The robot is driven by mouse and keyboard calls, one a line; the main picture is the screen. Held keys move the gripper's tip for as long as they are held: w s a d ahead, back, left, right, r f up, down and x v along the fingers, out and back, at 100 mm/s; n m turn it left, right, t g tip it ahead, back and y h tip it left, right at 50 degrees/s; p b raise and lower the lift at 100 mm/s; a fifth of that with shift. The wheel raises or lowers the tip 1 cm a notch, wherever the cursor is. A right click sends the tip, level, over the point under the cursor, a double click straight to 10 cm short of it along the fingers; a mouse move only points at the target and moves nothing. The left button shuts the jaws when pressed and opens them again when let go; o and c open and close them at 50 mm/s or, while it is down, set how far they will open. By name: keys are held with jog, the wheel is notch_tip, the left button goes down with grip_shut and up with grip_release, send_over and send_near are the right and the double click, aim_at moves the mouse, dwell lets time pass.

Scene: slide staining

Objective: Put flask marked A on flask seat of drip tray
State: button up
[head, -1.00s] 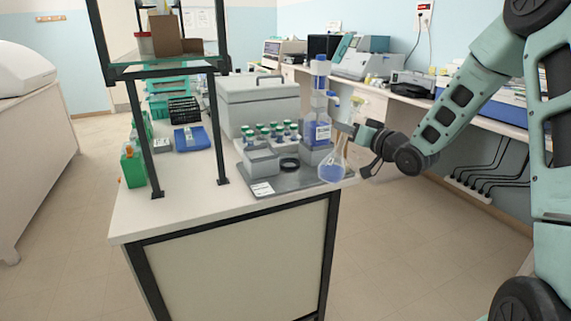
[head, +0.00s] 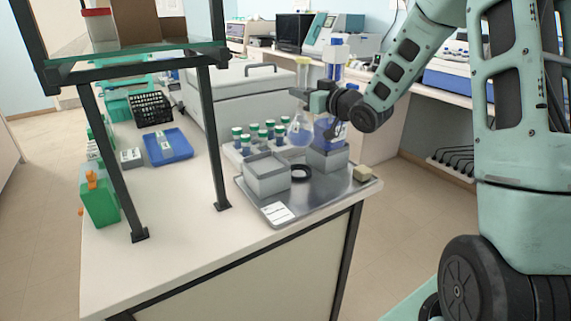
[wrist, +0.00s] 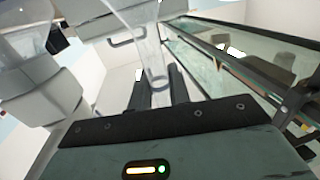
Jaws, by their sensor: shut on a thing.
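No letter on the flask can be read. A black ring (head: 301,173), seemingly the flask seat, lies on the tray, empty, below the flask. In the wrist view the clear flask neck (wrist: 150,50) runs between the dark fingers (wrist: 158,88); the flask's body is not clear there.
A blue-filled bottle (head: 326,128) stands on a grey block (head: 327,158) close right of the flask. An open grey box (head: 266,176) is left of the ring. Several green-capped vials (head: 247,147) stand behind. A shelf post (head: 217,140) rises at the left.

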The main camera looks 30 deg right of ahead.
aim_at(300, 111)
jog(key=f, duration=0.5)
jog(key=shift+w, duration=0.2)
jog(key=shift+a+f+p, duration=0.1)
jog(key=shift+f+p, duration=0.25)
jog(key=shift+f, duration=2.1)
jog(key=shift+f, duration=0.2)
jog(key=o, duration=0.7)
jog(key=shift+o, duration=0.2)
jog(key=shift+r, duration=0.1)
